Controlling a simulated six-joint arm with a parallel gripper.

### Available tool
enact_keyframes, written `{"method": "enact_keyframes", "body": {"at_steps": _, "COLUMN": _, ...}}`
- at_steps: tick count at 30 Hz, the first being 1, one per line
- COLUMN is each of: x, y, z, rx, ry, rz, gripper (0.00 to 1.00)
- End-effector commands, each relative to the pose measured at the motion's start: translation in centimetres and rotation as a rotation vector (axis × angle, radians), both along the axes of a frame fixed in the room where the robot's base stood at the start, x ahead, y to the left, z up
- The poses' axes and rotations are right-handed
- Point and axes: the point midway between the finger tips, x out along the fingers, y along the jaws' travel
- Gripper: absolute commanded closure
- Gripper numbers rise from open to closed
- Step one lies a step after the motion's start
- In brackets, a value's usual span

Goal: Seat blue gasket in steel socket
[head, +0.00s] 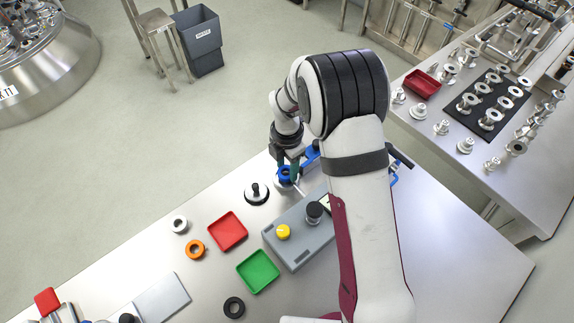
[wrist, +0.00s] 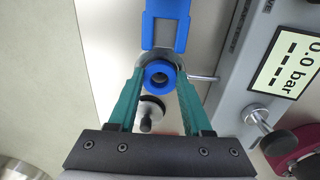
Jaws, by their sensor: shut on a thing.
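The blue gasket (wrist: 160,75) is a thick ring, held between the two green fingers of my gripper (wrist: 159,72) in the wrist view. In the head view the gasket (head: 284,174) shows as a small blue patch at the fingertips of my gripper (head: 290,177). The steel socket (wrist: 147,59) shows as a grey metal rim just behind the gasket in the wrist view. The gasket covers most of it, and I cannot tell whether the two touch. A blue clamp-like part (wrist: 164,30) lies just beyond it.
A black-knobbed round piece (head: 256,193) stands close left of my gripper. A grey box (head: 297,240) with a yellow button and a gauge display is close right. Red (head: 228,231) and green (head: 258,271) trays, white (head: 179,224), orange (head: 195,249) and black (head: 234,307) rings lie nearer.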

Motion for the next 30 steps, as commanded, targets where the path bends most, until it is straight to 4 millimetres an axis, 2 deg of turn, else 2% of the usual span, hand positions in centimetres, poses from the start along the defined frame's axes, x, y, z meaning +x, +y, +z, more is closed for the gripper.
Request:
{"method": "enact_keyframes", "body": {"at_steps": 23, "x": 0.0, "y": 0.0, "z": -0.87, "rx": 0.0, "ry": 0.0, "rz": 0.0, "gripper": 1.0}}
{"method": "enact_keyframes", "body": {"at_steps": 24, "x": 0.02, "y": 0.0, "z": -0.86, "rx": 0.0, "ry": 0.0, "rz": 0.0, "gripper": 0.43}}
{"method": "enact_keyframes", "body": {"at_steps": 28, "x": 0.0, "y": 0.0, "z": -0.86, "rx": 0.0, "ry": 0.0, "rz": 0.0, "gripper": 0.2}}
{"method": "enact_keyframes", "body": {"at_steps": 29, "x": 0.0, "y": 0.0, "z": -0.86, "rx": 0.0, "ry": 0.0, "rz": 0.0, "gripper": 0.15}}
{"method": "enact_keyframes", "body": {"at_steps": 30, "x": 0.0, "y": 0.0, "z": -0.86, "rx": 0.0, "ry": 0.0, "rz": 0.0, "gripper": 0.15}}
